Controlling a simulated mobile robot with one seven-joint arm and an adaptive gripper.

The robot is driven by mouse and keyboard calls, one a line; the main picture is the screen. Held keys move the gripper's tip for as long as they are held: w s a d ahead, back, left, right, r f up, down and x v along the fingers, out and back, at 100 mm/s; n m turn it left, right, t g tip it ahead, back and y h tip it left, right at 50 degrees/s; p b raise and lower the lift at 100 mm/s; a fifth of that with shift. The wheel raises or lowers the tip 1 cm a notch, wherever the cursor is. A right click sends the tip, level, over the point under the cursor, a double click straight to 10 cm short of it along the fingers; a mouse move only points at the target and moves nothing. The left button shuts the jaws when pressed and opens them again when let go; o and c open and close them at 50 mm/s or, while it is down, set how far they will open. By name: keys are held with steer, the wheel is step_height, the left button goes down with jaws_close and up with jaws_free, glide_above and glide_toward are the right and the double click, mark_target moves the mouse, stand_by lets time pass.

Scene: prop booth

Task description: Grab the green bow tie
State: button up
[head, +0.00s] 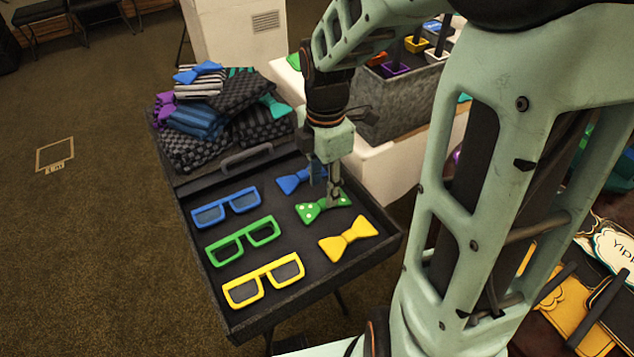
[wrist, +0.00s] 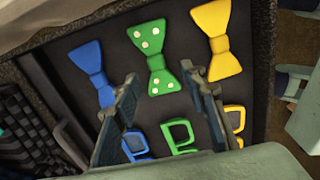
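The green bow tie (head: 323,207) with pale dots lies in the black tray (head: 370,262), between a blue bow tie (head: 296,181) and a yellow bow tie (head: 348,239). In the wrist view the green bow tie (wrist: 154,58) lies flat, ahead of my gripper's two fingers. My gripper (head: 327,190) points down over the green bow tie in the head view, with its fingers partly covering it. In the wrist view my gripper (wrist: 158,85) has its fingers spread apart with nothing between them. I cannot tell the exact height of the fingertips above the tie.
Blue glasses (head: 226,207), green glasses (head: 243,241) and yellow glasses (head: 264,281) fill the tray's left side. Folded patterned cloths (head: 215,110) are piled behind the tray. A grey bin (head: 400,110) with props stands on a white surface at the back right.

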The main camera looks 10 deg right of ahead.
mark_target(324, 202)
steer(key=f, duration=0.1)
steer(key=f+b, duration=0.1)
steer(key=f, duration=0.1)
steer(key=f+b, duration=0.1)
steer(key=f, duration=0.1)
steer(key=shift+w+d+f, duration=0.1)
steer(key=shift+w+f, duration=0.05)
steer(key=shift+w, duration=0.15)
steer(key=shift+c, duration=0.2)
steer(key=c, duration=0.9)
